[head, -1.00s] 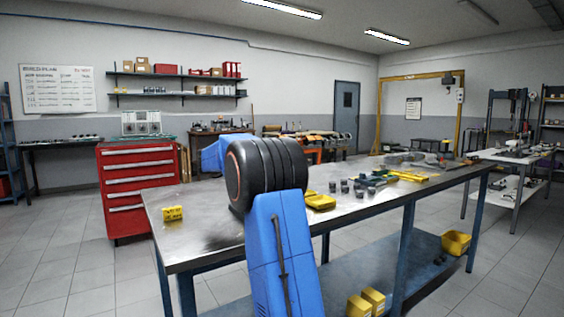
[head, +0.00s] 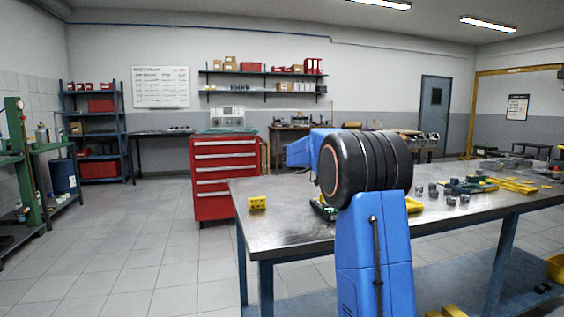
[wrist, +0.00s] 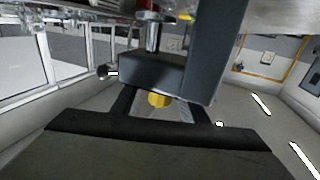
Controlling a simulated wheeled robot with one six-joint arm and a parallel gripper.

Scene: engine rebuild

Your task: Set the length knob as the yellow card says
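I cannot make out the length knob in either view. My blue arm with its dark round joint rises in front of the bench and hides part of it. My gripper is hidden in the head view. In the wrist view two dark finger-like parts of my gripper (wrist: 161,108) show near a grey block (wrist: 165,76) and a small yellow piece (wrist: 159,99); whether it grips anything is unclear.
A red drawer cabinet (head: 225,178) with a grey device (head: 227,118) on top stands behind the bench. Small grey cups and yellow trays (head: 515,187) lie on the bench to the right. A blue shelf rack (head: 92,130) is far left. The tiled floor (head: 140,240) at left is clear.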

